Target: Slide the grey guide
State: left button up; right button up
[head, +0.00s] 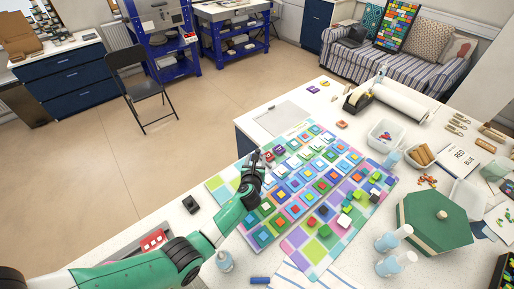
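No thing stands out clearly as the grey guide. A flat pale grey panel (283,118) lies at the far left end of the white counter, and a small dark grey block (190,204) sits near the counter's left edge. My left gripper (256,158) is over the left part of a colourful patterned mat (219,182), close to small dark red and purple pieces (274,153). Its fingers are dark and small, so I cannot tell whether they are open or touching anything. My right gripper is not in view.
Rows of stacked coloured tiles (296,208) cover the mat. A green hexagonal box (436,222), clear bottles (394,238) and a white bin (382,135) stand to the right. A tape dispenser (361,98) is at the back. A red-topped item (153,241) is lower left.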

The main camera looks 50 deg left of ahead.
pick_arm(q)
jog(key=p+v, duration=0.4)
jog(key=v, duration=0.2)
jog(key=shift+s+d+r+p, duration=0.1)
jog(key=shift+d+r+p, duration=0.05)
jog(key=shift+r+p, duration=0.15)
jog(key=shift+s+d, duration=0.15)
jog(key=shift+s, duration=0.05)
jog(key=shift+f, duration=0.1)
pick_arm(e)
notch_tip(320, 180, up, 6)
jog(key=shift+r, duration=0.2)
